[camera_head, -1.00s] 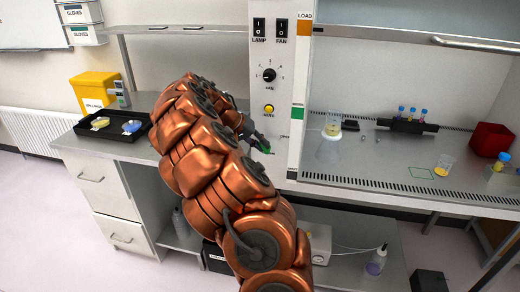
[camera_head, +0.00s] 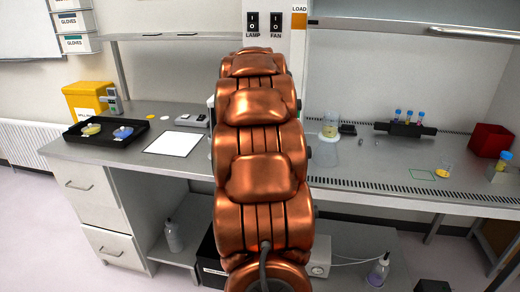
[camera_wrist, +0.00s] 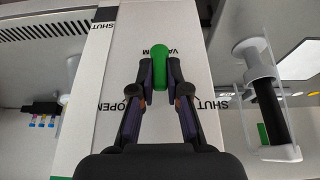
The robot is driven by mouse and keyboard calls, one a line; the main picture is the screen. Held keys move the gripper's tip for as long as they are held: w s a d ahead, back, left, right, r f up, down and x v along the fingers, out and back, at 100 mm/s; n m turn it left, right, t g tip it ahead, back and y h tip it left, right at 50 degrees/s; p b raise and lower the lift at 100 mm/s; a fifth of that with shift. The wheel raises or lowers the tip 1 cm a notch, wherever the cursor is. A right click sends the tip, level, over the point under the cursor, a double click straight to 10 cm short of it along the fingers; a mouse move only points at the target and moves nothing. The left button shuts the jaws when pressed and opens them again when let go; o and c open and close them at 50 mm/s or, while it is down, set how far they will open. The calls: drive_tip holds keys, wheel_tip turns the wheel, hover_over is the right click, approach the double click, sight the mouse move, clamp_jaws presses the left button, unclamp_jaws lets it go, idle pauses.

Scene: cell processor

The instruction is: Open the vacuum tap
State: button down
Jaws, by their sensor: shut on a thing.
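The vacuum tap's green handle (camera_wrist: 160,62) shows in the wrist view on a pale panel. Its rounded end is at the top, and the lever runs down between my fingers. My gripper (camera_wrist: 159,78) is shut on this lever, one dark finger on each side. My fingers cover part of the lever and lettering. In the head view my copper arm hides the tap and gripper.
A cabinet with a perforated front edge (camera_head: 400,190) lies right of the panel, holding a tube rack (camera_head: 405,128) and red box (camera_head: 489,140). To the left, the bench carries a black tray (camera_head: 104,133) and white sheet (camera_head: 173,143). A clear-walled holder (camera_wrist: 270,95) stands near my gripper's right.

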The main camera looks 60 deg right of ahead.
drive_tip(key=shift+s+d+f+m+t+y+b, duration=0.15)
drive_tip(key=shift+s+m+t+y+b, duration=0.2)
drive_tip(key=shift+t+b, duration=0.85)
drive_tip(key=shift+s+d+f+m+t+y+b, duration=0.15)
drive_tip(key=shift+s+t+y+b, duration=0.25)
drive_tip(key=shift+t+b, duration=0.8)
drive_tip(key=shift+s+d+f+m+t+y+b, duration=0.1)
drive_tip(key=shift+s+m+t+y+b, duration=0.3)
drive_tip(key=shift+t+b, duration=0.8)
drive_tip(key=c, duration=1.2)
unclamp_jaws()
drive_tip(key=shift+o, duration=0.2)
drive_tip(key=v, duration=1.2)
drive_tip(key=shift+d, duration=0.1)
